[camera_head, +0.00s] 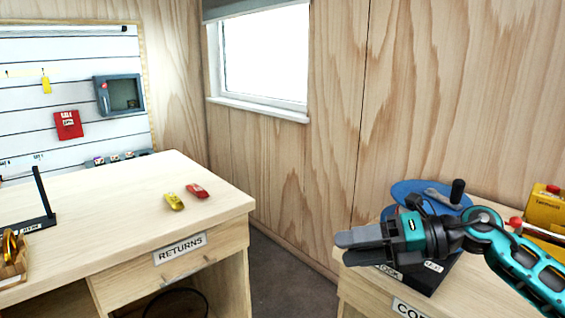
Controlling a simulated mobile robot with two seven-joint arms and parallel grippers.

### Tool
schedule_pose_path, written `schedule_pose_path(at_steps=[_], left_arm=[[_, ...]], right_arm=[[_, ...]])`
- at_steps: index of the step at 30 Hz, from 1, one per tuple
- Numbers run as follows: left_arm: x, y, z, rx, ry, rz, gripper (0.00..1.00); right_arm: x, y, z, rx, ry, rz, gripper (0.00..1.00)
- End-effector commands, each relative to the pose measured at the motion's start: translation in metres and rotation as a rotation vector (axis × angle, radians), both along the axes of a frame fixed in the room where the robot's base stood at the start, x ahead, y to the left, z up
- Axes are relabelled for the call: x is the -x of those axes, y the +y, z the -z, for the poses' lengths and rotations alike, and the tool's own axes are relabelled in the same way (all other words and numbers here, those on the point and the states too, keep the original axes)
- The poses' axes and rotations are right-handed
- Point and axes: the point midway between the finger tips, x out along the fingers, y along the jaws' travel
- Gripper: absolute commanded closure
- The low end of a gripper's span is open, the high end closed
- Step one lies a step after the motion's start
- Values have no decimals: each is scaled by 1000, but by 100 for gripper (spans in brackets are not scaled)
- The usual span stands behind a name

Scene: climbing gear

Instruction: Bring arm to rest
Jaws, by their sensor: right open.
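My right gripper (342,247) reaches in from the right on my teal and black arm. Its dark grey fingers point left, and it is open with nothing visible between the fingers. It appears in front of the right-hand wooden counter and covers part of a dark labelled box (430,280) and a blue round device (405,190) with a crank handle. Whether it touches them cannot be told. My left gripper is out of view.
A yellow box (545,207) stands at far right. A floor gap (285,280) separates desk and counter.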

Motion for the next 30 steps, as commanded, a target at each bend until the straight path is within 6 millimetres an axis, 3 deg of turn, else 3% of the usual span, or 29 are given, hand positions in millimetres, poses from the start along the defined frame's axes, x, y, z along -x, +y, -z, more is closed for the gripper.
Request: schedule_pose_path(at_steps=[1, 3, 7, 11, 17, 20, 24, 27, 30], left_arm=[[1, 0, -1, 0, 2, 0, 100], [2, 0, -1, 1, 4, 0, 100], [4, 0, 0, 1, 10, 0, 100], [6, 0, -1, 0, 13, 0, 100], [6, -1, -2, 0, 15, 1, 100], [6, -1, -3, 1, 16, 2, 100], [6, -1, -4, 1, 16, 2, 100], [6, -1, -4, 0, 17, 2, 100], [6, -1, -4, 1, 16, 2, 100]], right_arm=[[8, 17, 7, -126, 58, 22, 38], [13, 32, 11, -293, 137, 77, 38], [18, 41, 23, -583, 314, 228, 38], [20, 31, 51, -833, 526, 435, 38], [41, -4, 132, -1122, 902, 842, 38], [70, -22, 186, -1216, 1105, 1071, 38], [124, -40, 251, -1284, 1363, 1362, 38], [159, -45, 282, -1299, 1497, 1508, 38], [181, -47, 298, -1300, 1575, 1592, 38]])
